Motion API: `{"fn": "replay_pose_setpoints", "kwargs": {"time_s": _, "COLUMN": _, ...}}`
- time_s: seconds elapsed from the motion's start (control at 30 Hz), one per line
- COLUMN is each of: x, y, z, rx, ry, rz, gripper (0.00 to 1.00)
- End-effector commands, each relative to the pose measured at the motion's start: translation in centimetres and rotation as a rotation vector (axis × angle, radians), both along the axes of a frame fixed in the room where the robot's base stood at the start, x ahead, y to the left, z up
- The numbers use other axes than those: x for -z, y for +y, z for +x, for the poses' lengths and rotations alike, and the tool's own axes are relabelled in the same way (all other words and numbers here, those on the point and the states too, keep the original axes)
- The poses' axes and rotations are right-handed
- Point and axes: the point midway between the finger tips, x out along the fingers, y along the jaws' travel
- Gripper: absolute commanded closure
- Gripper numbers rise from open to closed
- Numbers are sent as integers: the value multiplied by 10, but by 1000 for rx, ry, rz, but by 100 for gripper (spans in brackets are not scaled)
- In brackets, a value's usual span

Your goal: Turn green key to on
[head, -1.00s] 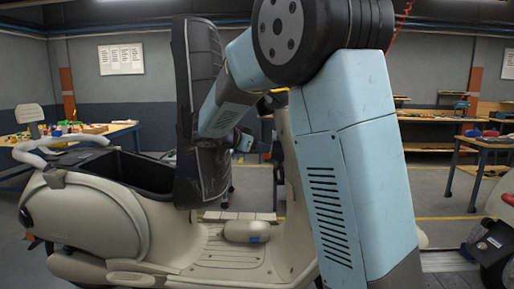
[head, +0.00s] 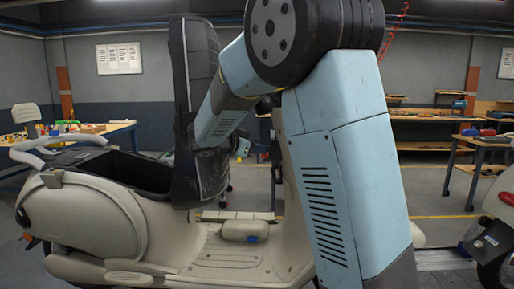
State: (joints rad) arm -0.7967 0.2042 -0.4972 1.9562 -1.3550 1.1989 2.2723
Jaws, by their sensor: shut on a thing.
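A beige scooter (head: 110,212) stands in front of me with its dark seat (head: 186,165) tilted up, showing the open black storage space (head: 140,172). I cannot make out the green key; the scooter's front end is largely hidden behind my arm. My blue-grey arm crosses the middle of the head view and its forearm reaches down beside the raised seat. I cannot make out my gripper or its fingers, so what it holds does not show.
A beige canister (head: 244,231) lies on the scooter's footboard (head: 230,258). Part of another scooter (head: 497,240) stands at the right edge. Workbenches stand behind, one at left (head: 118,128) with small coloured items, one at right (head: 484,143). Floor shows between them.

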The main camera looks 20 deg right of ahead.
Motion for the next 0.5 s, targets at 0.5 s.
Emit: {"fn": "replay_pose_setpoints", "kwargs": {"time_s": 0.5, "x": 2, "y": 1, "z": -1, "rx": 11, "ry": -88, "rz": -29, "gripper": 88}}
